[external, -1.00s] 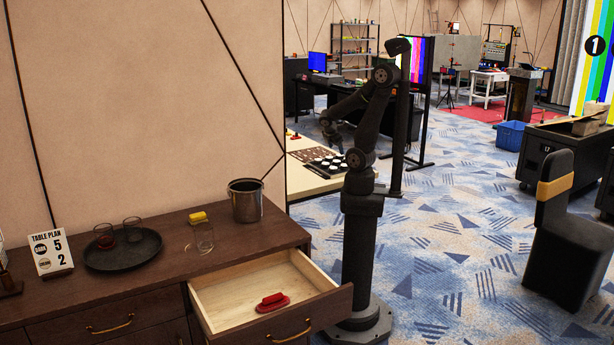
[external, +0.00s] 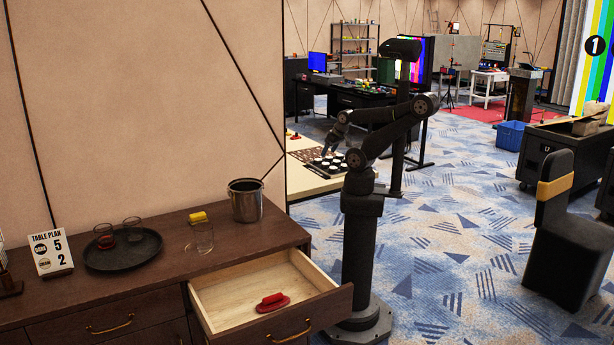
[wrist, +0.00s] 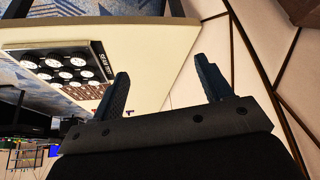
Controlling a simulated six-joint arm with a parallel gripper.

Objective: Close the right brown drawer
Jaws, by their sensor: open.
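The right brown drawer (external: 309,330) of the dark wooden cabinet stands pulled out in the external view, its pale inside showing. A red object (external: 272,302) lies in it. The drawer does not show in the wrist view.
The cabinet top (external: 170,271) holds a dark tray (external: 122,262) with glasses, a metal pot (external: 245,201), a yellow sponge-like block (external: 198,217) and a clear glass (external: 205,240). The white table (external: 310,182) carries a board, also in the wrist view (wrist: 68,70).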

